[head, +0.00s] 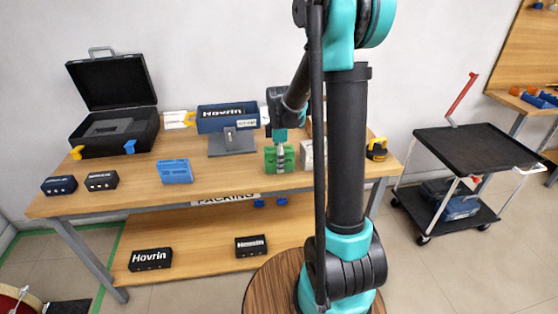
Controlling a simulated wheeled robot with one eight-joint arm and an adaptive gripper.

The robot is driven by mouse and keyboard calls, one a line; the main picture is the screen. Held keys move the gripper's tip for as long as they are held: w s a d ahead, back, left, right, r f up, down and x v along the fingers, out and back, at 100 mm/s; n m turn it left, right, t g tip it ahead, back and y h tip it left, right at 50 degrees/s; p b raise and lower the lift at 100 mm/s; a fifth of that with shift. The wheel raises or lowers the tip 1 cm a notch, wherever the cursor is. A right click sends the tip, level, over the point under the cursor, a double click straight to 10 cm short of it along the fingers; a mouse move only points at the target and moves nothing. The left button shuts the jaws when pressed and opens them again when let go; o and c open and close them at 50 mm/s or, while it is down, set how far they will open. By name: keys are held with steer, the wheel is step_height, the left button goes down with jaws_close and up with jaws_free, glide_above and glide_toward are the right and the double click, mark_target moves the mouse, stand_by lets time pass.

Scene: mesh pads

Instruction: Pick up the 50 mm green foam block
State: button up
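A green block (270,164) stands on the wooden table (222,176), right of the table's middle in the head view. My gripper (281,152) points down from the dark and teal wrist, and its fingers overlap the block's upper part. Part of the block is hidden behind them. I cannot tell whether the fingers touch the block or are closed on it. The block appears upright and at table height.
A pale block (306,157) stands close to the right of the green one, partly hidden by my arm. A blue bin (215,122), grey stand (230,144) and blue tray (175,172) lie to the left. An open black case (110,80) stands at the far left.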

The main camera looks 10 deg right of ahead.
steer(key=shift+f, duration=0.15)
steer(key=c, duration=1.1)
